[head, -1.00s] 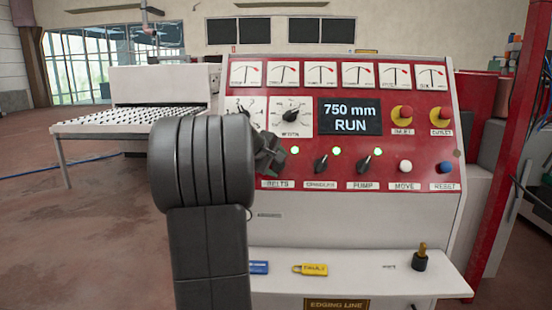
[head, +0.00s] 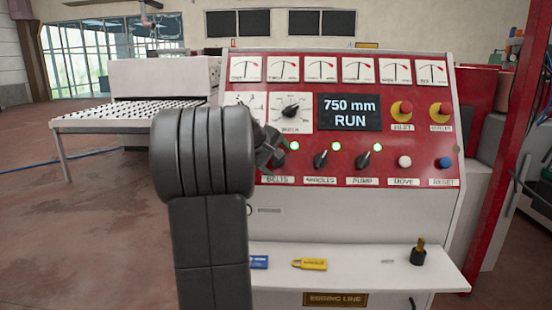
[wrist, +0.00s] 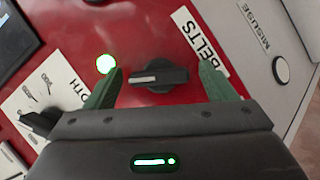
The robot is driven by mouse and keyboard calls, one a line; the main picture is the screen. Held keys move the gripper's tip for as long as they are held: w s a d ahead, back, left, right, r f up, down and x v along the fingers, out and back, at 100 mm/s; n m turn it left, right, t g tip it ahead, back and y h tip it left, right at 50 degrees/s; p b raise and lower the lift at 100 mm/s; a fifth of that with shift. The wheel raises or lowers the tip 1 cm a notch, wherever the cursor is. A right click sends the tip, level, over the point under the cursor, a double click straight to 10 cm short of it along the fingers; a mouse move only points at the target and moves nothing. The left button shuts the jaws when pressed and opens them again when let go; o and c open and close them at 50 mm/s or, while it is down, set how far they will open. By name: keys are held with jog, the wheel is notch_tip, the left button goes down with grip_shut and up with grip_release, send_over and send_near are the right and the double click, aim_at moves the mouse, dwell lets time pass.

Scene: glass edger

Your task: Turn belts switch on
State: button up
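The belts switch (wrist: 160,77), a black rotary knob with a pale pointer line, is on the red panel beside the BELTS label (wrist: 209,41) in the wrist view. My gripper (wrist: 160,70) is open, its two green fingers on either side of the knob with visible gaps. The round lamp by the switch (wrist: 106,64) glows green; it also shows in the head view (head: 294,146). In the head view, my arm and gripper (head: 270,152) cover the belts knob. The display (head: 350,111) reads 750 mm RUN.
The spindles knob (head: 321,159) and pump knob (head: 364,159) are to the right, both with green lamps lit. Red-and-yellow stop buttons (head: 402,110) sit above the white move button (head: 404,161). A roller table (head: 130,117) stands left.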

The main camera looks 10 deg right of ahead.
jog(key=b+v, duration=0.1)
jog(key=v, duration=1.3)
jog(key=shift+b, duration=0.4)
jog(key=shift+f, duration=0.15)
jog(key=p+x, duration=0.1)
jog(key=x, duration=1.1)
jog(key=shift+w+d+f+p, duration=0.15)
jog(key=shift+w+d+p, duration=0.15)
jog(key=shift+p, duration=0.1)
jog(key=shift+w+d+f, duration=0.25)
jog(key=shift+w+f, duration=0.05)
